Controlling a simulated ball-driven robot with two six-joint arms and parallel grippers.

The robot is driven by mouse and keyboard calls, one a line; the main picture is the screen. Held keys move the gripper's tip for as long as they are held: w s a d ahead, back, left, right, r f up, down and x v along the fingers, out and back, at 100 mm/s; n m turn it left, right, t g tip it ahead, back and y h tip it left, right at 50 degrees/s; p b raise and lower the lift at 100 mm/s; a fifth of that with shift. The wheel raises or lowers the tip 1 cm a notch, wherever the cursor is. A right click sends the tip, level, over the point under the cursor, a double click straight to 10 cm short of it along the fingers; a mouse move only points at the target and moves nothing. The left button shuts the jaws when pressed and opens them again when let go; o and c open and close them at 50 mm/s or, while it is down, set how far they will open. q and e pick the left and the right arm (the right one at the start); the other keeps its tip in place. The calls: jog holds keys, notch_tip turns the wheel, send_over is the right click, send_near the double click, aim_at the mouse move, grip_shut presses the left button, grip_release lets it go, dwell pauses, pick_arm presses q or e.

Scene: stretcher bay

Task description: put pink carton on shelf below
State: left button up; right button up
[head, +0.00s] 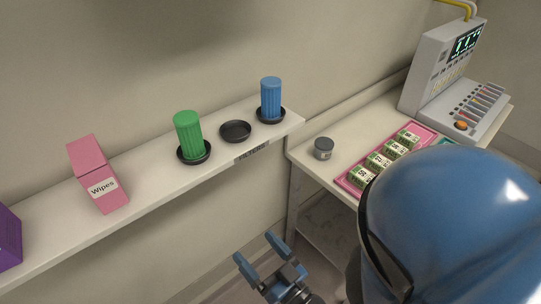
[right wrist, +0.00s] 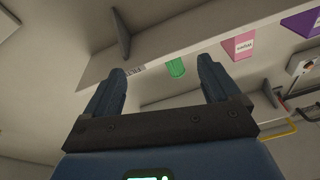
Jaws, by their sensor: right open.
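The pink carton (head: 98,170), labelled "Wipes", stands upright on the wall shelf (head: 60,231). In the right wrist view the pink carton (right wrist: 238,46) shows beyond the gripper, towards the upper right. My right gripper (head: 256,248) is open and empty, in front of and lower than the shelf, to the right of the carton and well apart from it. Its two fingers (right wrist: 161,66) stand wide apart in the right wrist view. My left gripper is in no view. In the head view I cannot make out a shelf below this one.
A purple box (head: 9,238) stands left of the carton. A green filter (head: 188,133), an empty black dish (head: 236,131) and a blue filter (head: 271,98) are to its right. A side table (head: 340,146) holds a grey jar (head: 323,148), a pink tray (head: 352,188) and an analyser (head: 437,65).

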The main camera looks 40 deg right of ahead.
jog(key=s+f, duration=0.1)
jog(key=s+f+n+g, duration=0.1)
jog(key=f, duration=0.1)
jog(key=s+f+n+g, duration=0.1)
jog(key=shift+d+f, duration=0.3)
jog(key=shift+f, duration=0.1)
